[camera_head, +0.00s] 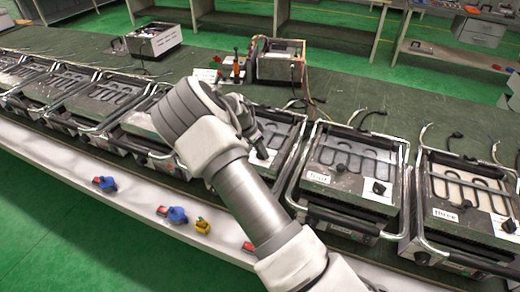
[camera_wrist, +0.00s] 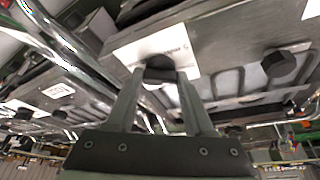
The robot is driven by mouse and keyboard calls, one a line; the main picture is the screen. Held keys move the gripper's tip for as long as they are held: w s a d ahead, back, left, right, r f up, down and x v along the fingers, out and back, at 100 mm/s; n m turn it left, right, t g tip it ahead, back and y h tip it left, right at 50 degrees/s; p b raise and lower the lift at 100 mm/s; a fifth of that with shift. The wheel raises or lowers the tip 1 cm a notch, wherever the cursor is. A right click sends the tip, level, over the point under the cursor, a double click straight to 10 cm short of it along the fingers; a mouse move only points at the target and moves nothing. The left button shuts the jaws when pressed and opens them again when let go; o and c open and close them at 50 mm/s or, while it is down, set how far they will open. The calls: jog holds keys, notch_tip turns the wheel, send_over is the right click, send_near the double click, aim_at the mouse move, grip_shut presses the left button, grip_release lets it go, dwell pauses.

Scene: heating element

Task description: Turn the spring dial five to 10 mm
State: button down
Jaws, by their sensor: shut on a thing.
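My gripper (camera_head: 262,150) reaches down over the heating unit just left of the one labelled "four". The label's text is mostly hidden and too small to read, so I cannot confirm the unit's name or the dial's setting. A second black dial (camera_wrist: 278,65) sits to the right on the same grey panel, apart from the fingers. My arm hides much of this unit in the head view.
The unit labelled "four" (camera_head: 350,170) and the unit labelled "three" (camera_head: 465,200) stand to the right, with raised metal handle bars. More units (camera_head: 95,100) line the bench to the left. Blue knobs (camera_head: 178,215) and a yellow part (camera_head: 202,226) lie on the white front ledge.

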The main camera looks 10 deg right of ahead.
jog(key=shift+c, duration=1.4)
grip_release()
jog(key=v, duration=1.7)
jog(key=shift+r, duration=0.25)
jog(key=shift+s+d, duration=0.1)
jog(key=s+d+r+n+y, duration=0.3)
jog(key=s+r, duration=0.2)
jog(key=s, duration=0.3)
jog(key=s+d+r+n+y, duration=0.2)
jog(key=s+d+r, duration=0.1)
jog(key=s+r, duration=0.4)
jog(key=s+r+n+t, duration=0.1)
jog(key=s+n+t, duration=0.2)
jog(key=s, duration=1.6)
jog(key=n, duration=0.4)
jog(key=shift+d+r+n+t+h, duration=0.2)
jog(key=shift+r+n+t+h, duration=0.1)
jog(key=shift+n+h, duration=0.1)
